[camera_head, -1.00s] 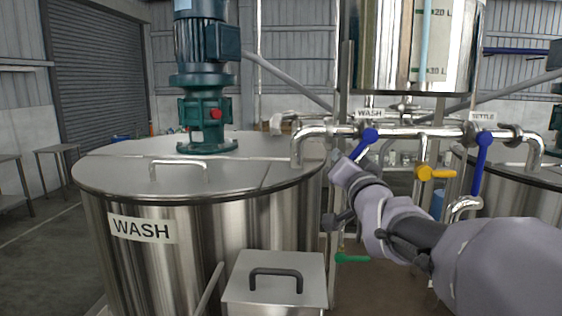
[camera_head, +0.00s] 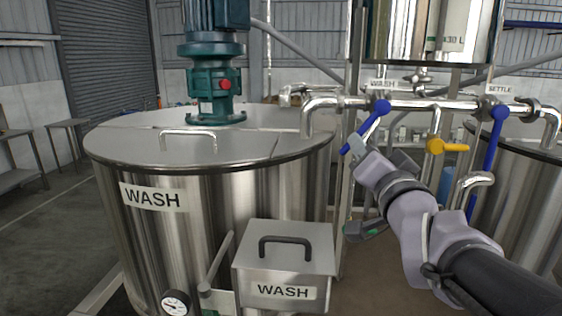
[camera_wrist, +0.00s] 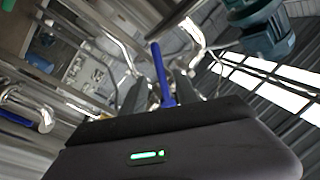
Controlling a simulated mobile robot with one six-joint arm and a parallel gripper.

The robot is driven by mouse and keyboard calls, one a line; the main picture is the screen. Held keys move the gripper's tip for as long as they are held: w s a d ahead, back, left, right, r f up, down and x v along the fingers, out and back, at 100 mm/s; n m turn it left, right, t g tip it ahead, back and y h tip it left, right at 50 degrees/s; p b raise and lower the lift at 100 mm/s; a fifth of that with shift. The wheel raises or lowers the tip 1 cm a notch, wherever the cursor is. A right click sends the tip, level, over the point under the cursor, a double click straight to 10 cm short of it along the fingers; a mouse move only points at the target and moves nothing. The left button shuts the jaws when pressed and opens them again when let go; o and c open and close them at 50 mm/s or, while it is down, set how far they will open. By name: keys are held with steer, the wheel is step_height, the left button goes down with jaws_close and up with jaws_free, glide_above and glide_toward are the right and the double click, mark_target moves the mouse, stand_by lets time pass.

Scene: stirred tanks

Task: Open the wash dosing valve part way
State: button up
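The wash dosing valve has a blue lever (camera_head: 366,127) under a WASH label (camera_head: 383,84) on the steel pipe. The lever slants down and to the left from its hub. My gripper (camera_head: 356,147) is at the lever's lower end and partly overlaps it. In the wrist view, the blue lever (camera_wrist: 160,70) stands between the two dark fingers of my gripper (camera_wrist: 160,88). A gap shows on both sides of it, so my gripper looks open around the lever, not clamped.
A second blue lever (camera_head: 495,145) hangs under a SETTLE label (camera_head: 500,89) to the right. A yellow valve handle (camera_head: 447,146) sits between them. The large WASH tank (camera_head: 240,205) and a steel box with a handle (camera_head: 285,262) stand to the left.

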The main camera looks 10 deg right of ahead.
steer(key=s+a+f+p, duration=0.1)
steer(key=s, duration=0.6)
steer(key=shift+s, duration=0.4)
